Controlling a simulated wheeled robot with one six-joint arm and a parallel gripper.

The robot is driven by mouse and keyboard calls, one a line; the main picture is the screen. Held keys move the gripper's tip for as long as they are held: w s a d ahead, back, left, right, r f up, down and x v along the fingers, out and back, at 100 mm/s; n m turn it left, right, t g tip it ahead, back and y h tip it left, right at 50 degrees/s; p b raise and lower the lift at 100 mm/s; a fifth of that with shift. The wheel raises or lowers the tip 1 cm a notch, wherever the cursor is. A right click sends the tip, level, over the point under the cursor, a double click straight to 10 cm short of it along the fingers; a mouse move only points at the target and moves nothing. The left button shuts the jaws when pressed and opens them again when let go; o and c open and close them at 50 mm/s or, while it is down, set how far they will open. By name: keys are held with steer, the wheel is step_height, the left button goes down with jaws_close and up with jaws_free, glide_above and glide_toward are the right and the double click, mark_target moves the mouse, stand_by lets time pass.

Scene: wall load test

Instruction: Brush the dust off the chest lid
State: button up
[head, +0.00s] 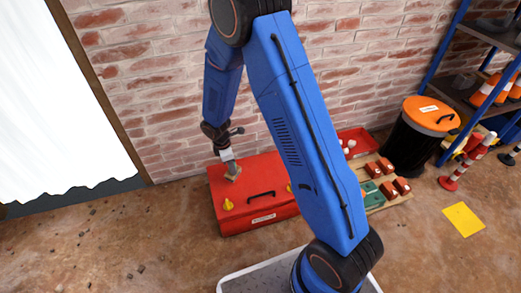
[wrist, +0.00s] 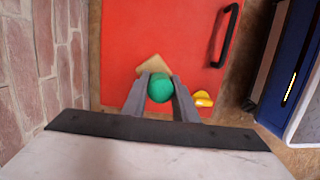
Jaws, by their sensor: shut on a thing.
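The red chest (head: 262,222) stands against the brick wall with its lid (head: 262,172) down. The lid has a black handle (head: 262,195) and yellow latches (head: 227,204) near its front edge. My gripper (head: 228,156) is over the back left part of the lid. In the wrist view my gripper (wrist: 160,92) is shut on a brush, whose round green handle end (wrist: 160,87) shows between the fingers. A tan part of the brush (wrist: 153,66) shows beyond it, at or just above the lid (wrist: 180,30). I cannot tell if it touches. I cannot make out dust.
The brick wall (head: 160,120) is close behind the chest. To the right are a red tray (head: 353,138), a pallet with red and green blocks (head: 375,199), a black bin with an orange lid (head: 430,115) and a shelf (head: 470,45). The floor at front left is open, with small debris.

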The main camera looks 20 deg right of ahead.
steer(key=shift+r, duration=1.25)
